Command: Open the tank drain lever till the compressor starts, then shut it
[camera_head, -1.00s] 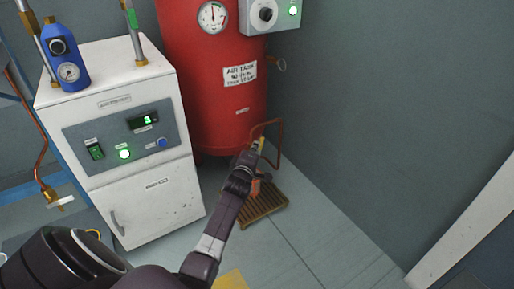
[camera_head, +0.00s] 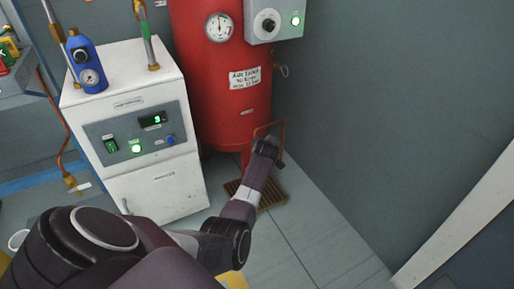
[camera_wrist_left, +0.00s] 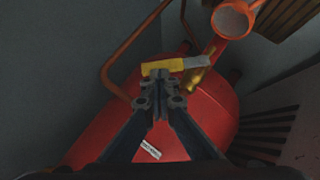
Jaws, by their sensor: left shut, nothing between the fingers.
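The red air tank (camera_head: 222,90) stands beside the wall, with a round gauge (camera_head: 219,27) on its front. In the left wrist view the drain lever (camera_wrist_left: 155,68) has a yellow grip and a grey end, beside a brass valve (camera_wrist_left: 197,78) under the tank (camera_wrist_left: 105,135). My left gripper (camera_head: 268,143) is low in front of the tank and hides the lever in the head view. In the wrist view its closed fingertips (camera_wrist_left: 160,80) are empty, right at the yellow grip; I cannot tell whether they touch it. My right gripper is not in view.
A copper pipe (camera_head: 283,138) loops close to my left gripper. A brown slatted grate (camera_head: 272,198) lies on the floor below. An orange cup-like opening (camera_wrist_left: 233,19) shows near the valve. A white cabinet (camera_head: 158,195) stands left; a grey box (camera_head: 256,33) has a lit green lamp.

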